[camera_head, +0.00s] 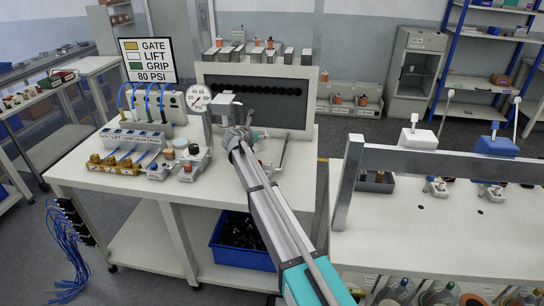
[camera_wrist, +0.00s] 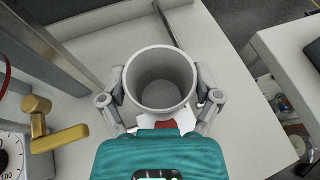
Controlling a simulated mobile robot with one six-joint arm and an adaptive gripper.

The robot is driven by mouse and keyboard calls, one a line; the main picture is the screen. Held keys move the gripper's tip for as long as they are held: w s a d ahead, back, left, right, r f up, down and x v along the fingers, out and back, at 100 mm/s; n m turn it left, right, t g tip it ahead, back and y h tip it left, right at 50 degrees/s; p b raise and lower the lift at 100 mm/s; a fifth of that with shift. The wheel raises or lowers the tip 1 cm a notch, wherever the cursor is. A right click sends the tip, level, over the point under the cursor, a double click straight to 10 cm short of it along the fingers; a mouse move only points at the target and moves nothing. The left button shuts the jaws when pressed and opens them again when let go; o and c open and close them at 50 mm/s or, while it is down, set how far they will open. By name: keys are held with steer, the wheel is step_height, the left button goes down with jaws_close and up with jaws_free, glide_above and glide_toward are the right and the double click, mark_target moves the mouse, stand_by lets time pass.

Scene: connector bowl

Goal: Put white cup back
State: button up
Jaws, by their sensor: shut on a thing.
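The white cup (camera_wrist: 160,93) looks pale grey in the wrist view. It is seen from above, with its round mouth open toward the camera and its inside empty. My gripper (camera_wrist: 161,86) is shut on it, one finger against each side. In the head view, my gripper (camera_head: 238,134) is above the white workbench (camera_head: 130,200), in front of the dark panel. The cup is small and hard to make out there. I cannot tell whether its base touches the bench.
A pressure gauge (camera_head: 198,98) and brass-coloured parts (camera_head: 120,160) stand left of my gripper. A brass lever (camera_wrist: 55,128) is left of the cup in the wrist view. The dark panel (camera_head: 262,95) stands behind. A second bench (camera_head: 450,230) is to the right, across a gap.

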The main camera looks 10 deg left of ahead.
steer(key=shift+w, duration=0.1)
steer(key=w+d+f+b, duration=0.2)
steer(key=w+f+b, duration=0.7)
steer(key=w, duration=0.3)
steer(key=shift+w+d, duration=0.2)
steer(key=shift+w, duration=0.2)
steer(key=shift+w+f+b, duration=0.5)
steer(key=shift+f+b, duration=0.25)
steer(key=shift+s+f+b, duration=0.1)
steer(key=shift+f+b, duration=1.15)
steer(key=shift+f, duration=0.05)
steer(key=shift+f, duration=0.1)
